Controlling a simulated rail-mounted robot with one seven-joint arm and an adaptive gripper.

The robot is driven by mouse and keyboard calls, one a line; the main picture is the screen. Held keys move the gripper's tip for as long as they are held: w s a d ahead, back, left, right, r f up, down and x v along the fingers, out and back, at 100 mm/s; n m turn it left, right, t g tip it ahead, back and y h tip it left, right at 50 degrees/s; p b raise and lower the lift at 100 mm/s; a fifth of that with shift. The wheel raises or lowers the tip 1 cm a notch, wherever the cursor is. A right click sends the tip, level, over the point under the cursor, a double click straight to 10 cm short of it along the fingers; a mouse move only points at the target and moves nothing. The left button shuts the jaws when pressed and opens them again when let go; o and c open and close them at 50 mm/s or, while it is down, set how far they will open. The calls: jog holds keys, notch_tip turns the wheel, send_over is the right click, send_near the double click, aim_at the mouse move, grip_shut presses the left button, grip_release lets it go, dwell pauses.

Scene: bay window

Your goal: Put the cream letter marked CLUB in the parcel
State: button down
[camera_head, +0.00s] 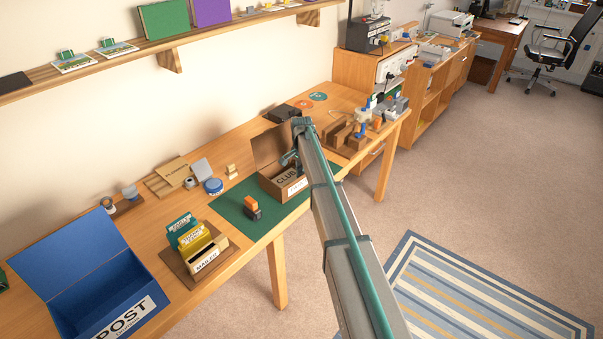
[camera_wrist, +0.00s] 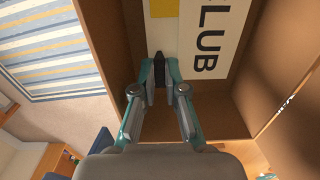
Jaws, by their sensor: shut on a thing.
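The cream letter marked CLUB (camera_head: 287,178) is inside the open cardboard parcel (camera_head: 268,184), behind its front wall. In the wrist view the letter (camera_wrist: 215,40) shows large dark lettering and lies close in front of my fingers, with the parcel's brown wall (camera_wrist: 275,65) around it. A pale strip with a yellow patch (camera_wrist: 163,9) shows beside the lettering; I cannot tell whether it belongs to the same letter. My gripper (camera_head: 291,158) reaches into the parcel.
The parcel stands on a green mat (camera_head: 233,208) with an orange-handled stamp (camera_head: 251,206). Left are a letter rack (camera_head: 207,262) with cards and a blue POST box (camera_head: 75,300). A shelf (camera_head: 165,48) runs above.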

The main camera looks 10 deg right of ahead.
jog(key=c, duration=1.1)
grip_release()
jog(key=shift+c, duration=0.2)
